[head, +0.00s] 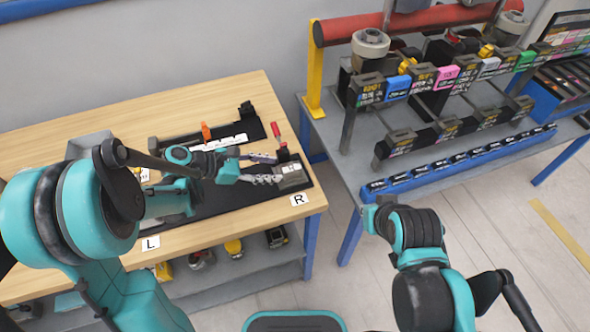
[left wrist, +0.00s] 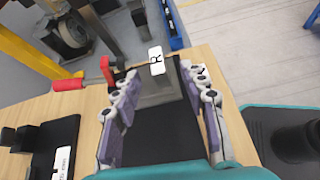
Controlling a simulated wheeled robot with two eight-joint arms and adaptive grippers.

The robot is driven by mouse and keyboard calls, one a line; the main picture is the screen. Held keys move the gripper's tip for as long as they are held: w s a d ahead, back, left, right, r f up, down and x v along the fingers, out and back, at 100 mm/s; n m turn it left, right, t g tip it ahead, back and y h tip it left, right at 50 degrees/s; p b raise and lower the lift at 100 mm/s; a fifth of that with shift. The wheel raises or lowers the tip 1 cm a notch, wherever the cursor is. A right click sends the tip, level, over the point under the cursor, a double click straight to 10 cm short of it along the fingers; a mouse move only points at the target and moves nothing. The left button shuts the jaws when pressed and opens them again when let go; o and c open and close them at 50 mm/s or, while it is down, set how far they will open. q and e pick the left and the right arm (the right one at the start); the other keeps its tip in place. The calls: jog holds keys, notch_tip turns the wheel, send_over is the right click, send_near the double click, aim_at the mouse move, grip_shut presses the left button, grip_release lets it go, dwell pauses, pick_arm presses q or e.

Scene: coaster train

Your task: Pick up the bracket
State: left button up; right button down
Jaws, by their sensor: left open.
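A grey metal piece that looks like the bracket (head: 293,173) sits at the right end of the black mat (head: 232,200), near the label R. In the left wrist view the grey bracket (left wrist: 156,88) lies ahead, between the fingertips. My left gripper (head: 276,168) is open and empty, pointing right, with its fingers on either side of the bracket's near part. The left wrist view shows both fingers (left wrist: 160,80) spread apart. Whether they touch the bracket I cannot tell. My right arm is at the lower right, and its fingers do not show.
A red-handled clamp (head: 276,133) stands close behind the bracket. A black fixture (head: 246,112) and white strip (head: 222,142) lie farther back on the wooden table (head: 170,105). A second bench (head: 335,135) with racks, bins and a red roller stands at the right, across a gap.

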aim_at(287, 169)
pick_arm(q)
jog(key=shift+w+f+n, duration=0.15)
jog(key=shift+w+n, duration=0.05)
jog(key=shift+n, duration=0.1)
jog(key=shift+d+f+h, duration=0.1)
jog(key=shift+d+h, duration=0.1)
jog(key=shift+h, duration=0.1)
jog(key=b+x, duration=0.1)
jog(key=x, duration=0.2)
jog(key=b+x, duration=0.1)
jog(key=x, duration=0.3)
jog(key=shift+w+f+b, duration=0.25)
jog(key=shift+f+b, duration=0.1)
jog(key=shift+c, duration=0.4)
grip_shut()
